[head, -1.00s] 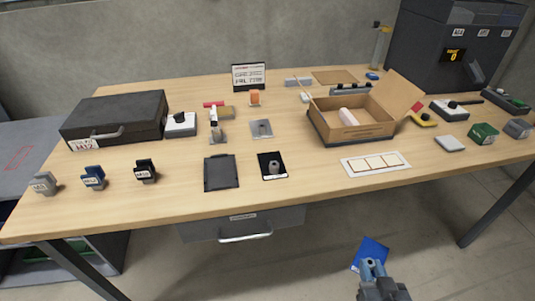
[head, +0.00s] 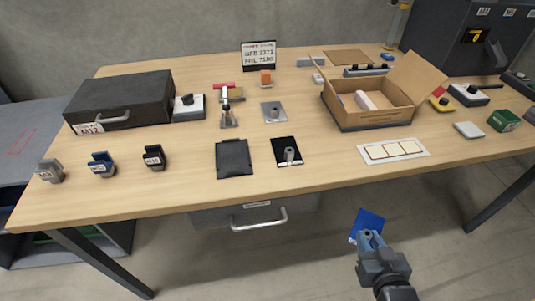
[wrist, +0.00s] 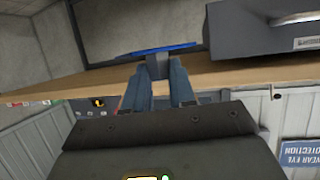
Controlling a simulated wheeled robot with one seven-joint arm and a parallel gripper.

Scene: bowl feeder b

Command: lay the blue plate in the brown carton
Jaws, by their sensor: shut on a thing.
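The blue plate (head: 369,223) is held by my gripper (head: 370,238) in front of the table, beyond its front edge and off the tabletop. In the wrist view the plate (wrist: 165,49) shows edge-on as a thin blue strip past the fingertips of my gripper (wrist: 158,72). The fingers are shut on a grey part at the plate's middle. The brown carton (head: 375,117) stands open on the right part of the table, its flaps raised. A whitish-pink block (head: 366,101) lies inside it.
A white card with cream squares (head: 394,151) lies between the carton and the table's front edge. A dark plate with a grey knob (head: 286,152) and a black tray (head: 233,159) lie left of it. A drawer (head: 254,214) hangs under the table.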

